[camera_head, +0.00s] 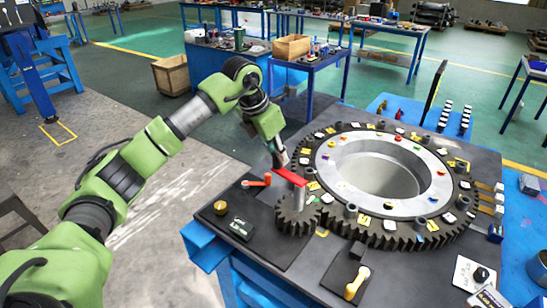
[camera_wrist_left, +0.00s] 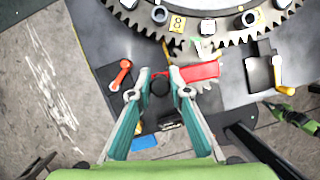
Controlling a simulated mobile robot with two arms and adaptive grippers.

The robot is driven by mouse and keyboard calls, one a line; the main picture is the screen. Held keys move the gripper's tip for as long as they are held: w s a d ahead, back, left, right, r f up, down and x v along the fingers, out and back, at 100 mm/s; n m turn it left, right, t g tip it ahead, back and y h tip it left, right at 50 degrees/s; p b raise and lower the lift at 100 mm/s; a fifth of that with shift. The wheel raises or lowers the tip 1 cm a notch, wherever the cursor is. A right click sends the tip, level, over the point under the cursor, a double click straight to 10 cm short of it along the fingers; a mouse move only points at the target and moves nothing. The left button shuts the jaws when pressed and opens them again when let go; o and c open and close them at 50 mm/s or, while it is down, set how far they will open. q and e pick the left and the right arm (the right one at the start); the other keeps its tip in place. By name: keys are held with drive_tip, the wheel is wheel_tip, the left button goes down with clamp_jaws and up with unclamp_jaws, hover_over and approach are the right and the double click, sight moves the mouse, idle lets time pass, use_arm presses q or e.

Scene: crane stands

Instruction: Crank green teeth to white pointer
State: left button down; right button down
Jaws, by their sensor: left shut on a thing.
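My left gripper (camera_head: 281,160) is shut on the knob of the red crank arm (camera_head: 291,177). In the left wrist view, the fingers of my left gripper (camera_wrist_left: 160,92) stand either side of the dark knob, with the red crank arm (camera_wrist_left: 200,72) reaching to the right. The crank sits on a grey post above a small dark gear (camera_head: 297,216). This gear lies against the large toothed ring (camera_head: 340,219), which carries many coloured and numbered tags. My right gripper does not show.
A smaller orange-red lever (camera_head: 256,182) lies left of the crank; a yellow handle (camera_head: 357,283) is at the front. A black upright plate (camera_head: 434,92) stands behind the ring. A white card (camera_head: 473,274) lies at the front right. Bare floor is left of the table.

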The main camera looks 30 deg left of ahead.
use_arm(q)
drive_tip(key=shift+w+r, duration=0.2)
drive_tip(key=shift+w, duration=0.05)
drive_tip(key=c, duration=1.9)
unclamp_jaws()
drive_tip(key=shift+w+f, duration=0.1)
drive_tip(key=shift+f, duration=0.05)
drive_tip(key=v, duration=1.2)
